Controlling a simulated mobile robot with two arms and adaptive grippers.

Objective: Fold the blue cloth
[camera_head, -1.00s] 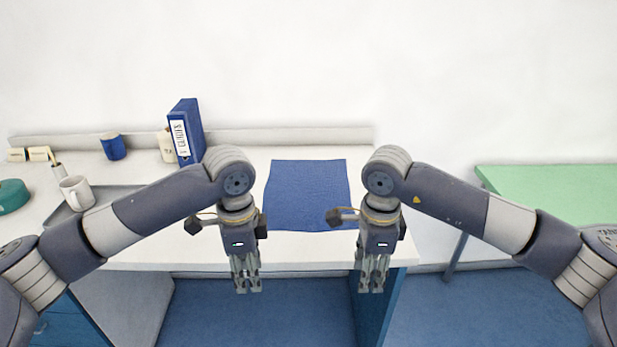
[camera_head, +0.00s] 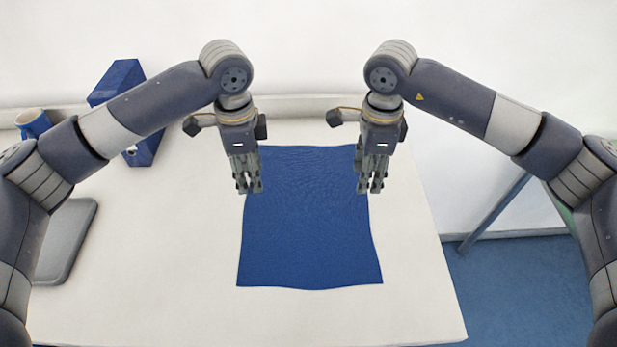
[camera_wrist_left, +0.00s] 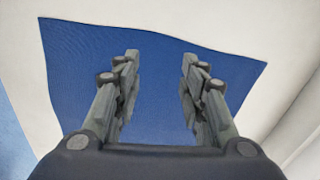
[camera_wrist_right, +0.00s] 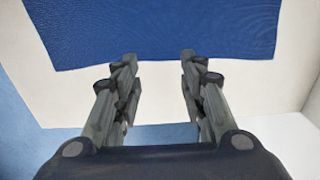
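The blue cloth (camera_head: 308,230) lies flat and spread out on the white table, roughly square with slightly wavy edges. My left gripper (camera_head: 248,190) hangs pointing down in front of the cloth's upper left part. My right gripper (camera_head: 371,190) hangs pointing down at the cloth's right edge. In the left wrist view the fingers (camera_wrist_left: 160,58) are apart with blue cloth (camera_wrist_left: 85,65) behind them. In the right wrist view the fingers (camera_wrist_right: 158,60) are apart, and the cloth (camera_wrist_right: 150,25) lies beyond their tips. Both grippers are empty. The cloth's far corners are partly hidden by the grippers.
On the white table (camera_head: 180,250), a blue binder (camera_head: 118,82) stands at the back left, partly behind my left arm. A blue mug (camera_head: 33,124) is beside it. A grey tray (camera_head: 68,240) lies at the left. The table around the cloth is clear.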

